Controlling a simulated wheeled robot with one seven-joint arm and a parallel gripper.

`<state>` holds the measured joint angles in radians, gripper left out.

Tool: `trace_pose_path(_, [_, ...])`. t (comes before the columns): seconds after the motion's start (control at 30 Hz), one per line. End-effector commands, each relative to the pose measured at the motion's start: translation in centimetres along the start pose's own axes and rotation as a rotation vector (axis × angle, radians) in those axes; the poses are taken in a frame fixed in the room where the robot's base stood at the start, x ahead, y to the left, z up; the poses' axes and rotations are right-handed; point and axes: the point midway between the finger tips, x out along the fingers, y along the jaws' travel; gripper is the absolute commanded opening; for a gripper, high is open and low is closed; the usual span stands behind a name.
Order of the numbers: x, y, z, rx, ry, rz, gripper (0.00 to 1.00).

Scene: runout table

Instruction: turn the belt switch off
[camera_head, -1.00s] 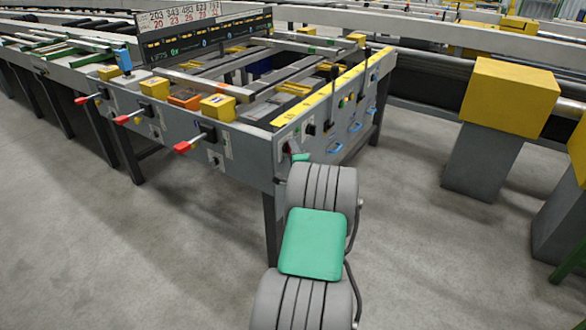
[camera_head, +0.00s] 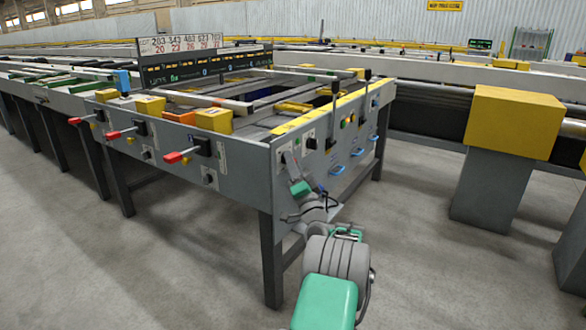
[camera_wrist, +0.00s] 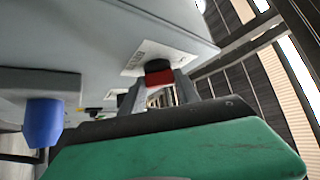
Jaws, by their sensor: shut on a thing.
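A small switch knob (camera_wrist: 158,70), black with a red part, stands on a white plate on the grey panel in the wrist view. My gripper (camera_head: 289,160) is at the near corner of the table's right-hand end panel (camera_head: 340,140) in the head view. In the wrist view its two grey fingers (camera_wrist: 160,82) are on either side of the knob and closed on it. In the head view my gripper hides the knob.
Blue handles (camera_head: 338,169) and upright black levers (camera_head: 334,75) are on the same panel. A blue handle (camera_wrist: 42,122) is close in the wrist view. Red-tipped levers (camera_head: 178,156) line the left side. A yellow-topped post (camera_head: 510,120) stands at right. Floor between is clear.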

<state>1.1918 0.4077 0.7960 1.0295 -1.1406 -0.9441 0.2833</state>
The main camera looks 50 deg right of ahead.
Motion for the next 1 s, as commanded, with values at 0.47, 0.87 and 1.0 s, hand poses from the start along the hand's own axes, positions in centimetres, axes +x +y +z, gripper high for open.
trace_pose_path(0.47, [0.00,0.10,0.00,-0.029,-0.001,-0.027,0.00])
trace_pose_path(0.87, [0.02,0.07,-0.01,-0.029,-0.001,-0.027,0.60])
trace_pose_path(1.0, [0.02,0.06,0.00,-0.028,-0.001,-0.027,0.60])
